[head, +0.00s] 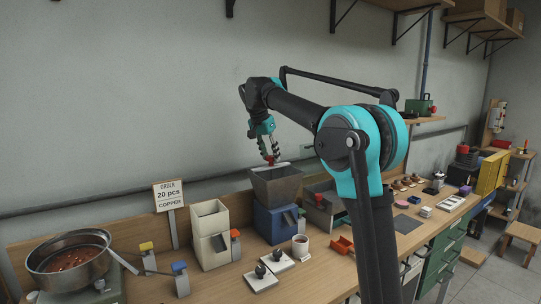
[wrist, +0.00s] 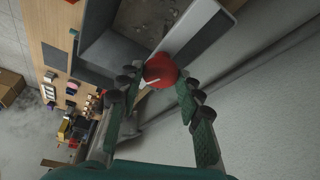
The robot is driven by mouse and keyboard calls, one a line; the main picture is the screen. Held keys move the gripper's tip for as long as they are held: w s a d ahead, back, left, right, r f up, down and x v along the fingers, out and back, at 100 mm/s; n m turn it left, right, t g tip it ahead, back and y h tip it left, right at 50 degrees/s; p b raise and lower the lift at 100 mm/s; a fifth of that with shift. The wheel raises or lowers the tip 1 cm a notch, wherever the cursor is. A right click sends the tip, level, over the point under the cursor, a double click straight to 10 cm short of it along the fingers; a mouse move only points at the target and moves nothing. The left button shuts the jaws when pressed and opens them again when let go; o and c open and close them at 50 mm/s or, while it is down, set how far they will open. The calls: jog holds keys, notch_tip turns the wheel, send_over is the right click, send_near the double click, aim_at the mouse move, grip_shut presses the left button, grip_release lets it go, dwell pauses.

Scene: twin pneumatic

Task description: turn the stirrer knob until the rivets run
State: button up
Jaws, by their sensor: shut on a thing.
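The red stirrer knob (head: 269,159) stands above the grey hopper (head: 277,192), at a pale bar across its top. My gripper (head: 270,152) reaches down from above and is shut on the knob. In the wrist view the knob (wrist: 160,70) sits between the two dark green fingers, whose tips touch its sides. The hopper (wrist: 107,50) opens beneath it, with small speckled bits inside too unclear to identify. The hopper sits on a blue base (head: 275,222) with a grey chute. A white cup (head: 300,246) stands below, its contents dark. No falling rivets are visible.
A cream feeder (head: 211,228) stands left of the blue one. A metal bowl (head: 70,260) with copper-coloured pieces is at far left. An order sign (head: 169,194) reads 20 pcs copper. A red scoop (head: 341,245) lies right of the cup. Shelves hang above.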

jog(key=shift+m+h, duration=0.3)
jog(key=shift+m, duration=0.7)
jog(key=shift+g, duration=0.3)
jog(key=o, duration=1.1)
jog(key=shift+o, duration=0.2)
jog(key=v, duration=1.2)
jog(key=shift+s, duration=0.15)
